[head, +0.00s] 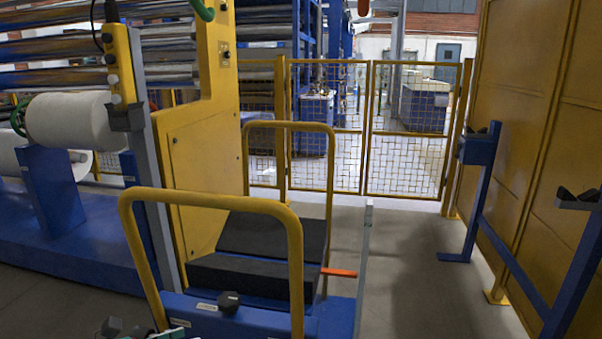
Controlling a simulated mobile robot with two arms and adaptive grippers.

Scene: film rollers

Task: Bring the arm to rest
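No arm can be clearly made out in the head view. Small dark and pale parts show at the bottom edge, left of centre, cut off by the frame, and I cannot tell what they are. Neither gripper can be recognised. A blue cart (335,318) with yellow tube handles (212,200) stands close in front of me. Black wedge-shaped pads (240,278) lie on it, and their top faces look empty. An orange lever (338,272) sticks out at the cart's right side.
A white roll (70,120) sits on a blue machine at left, beside a yellow control box (122,65). A yellow mesh fence (400,130) closes the back. A blue stand (480,150) with black cradles is by the yellow wall at right. Grey floor (410,260) is clear between cart and stand.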

